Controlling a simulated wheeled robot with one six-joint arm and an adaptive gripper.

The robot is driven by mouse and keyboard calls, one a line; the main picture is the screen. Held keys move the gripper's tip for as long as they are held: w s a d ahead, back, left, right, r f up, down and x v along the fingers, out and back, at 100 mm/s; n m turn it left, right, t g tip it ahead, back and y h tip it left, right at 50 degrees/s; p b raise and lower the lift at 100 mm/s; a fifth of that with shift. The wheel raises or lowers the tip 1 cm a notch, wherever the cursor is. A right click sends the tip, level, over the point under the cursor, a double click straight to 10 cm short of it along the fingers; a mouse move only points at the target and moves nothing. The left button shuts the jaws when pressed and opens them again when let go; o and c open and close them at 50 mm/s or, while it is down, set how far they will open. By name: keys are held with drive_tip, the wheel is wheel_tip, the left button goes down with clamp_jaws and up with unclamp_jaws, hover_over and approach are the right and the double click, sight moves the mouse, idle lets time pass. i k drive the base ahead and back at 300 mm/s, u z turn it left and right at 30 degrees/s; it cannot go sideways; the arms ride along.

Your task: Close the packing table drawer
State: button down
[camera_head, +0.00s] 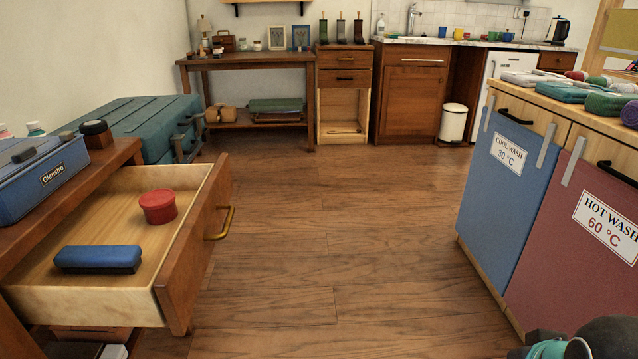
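The packing table (110,158) stands at the left edge of the head view. Its drawer (193,247) is pulled far out, with a brown wooden front and a brass handle (222,224) facing right. Inside the drawer lie a round red tub (158,206) and a blue block with a dark base (98,258). The two are apart. My gripper is not recognisable in this view; a dark and teal part of my arm shows at the bottom right corner.
A blue Glenstro case (45,180) sits on the packing table. A teal trunk (140,122) stands behind it. At right is a laundry unit with blue (505,190) and red (575,235) panels and items on top. The wooden floor (330,230) between is clear.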

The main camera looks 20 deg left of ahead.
sight(177, 254)
drive_tip(key=z, duration=1.15)
drive_tip(key=i, duration=0.15)
drive_tip(key=u, duration=3)
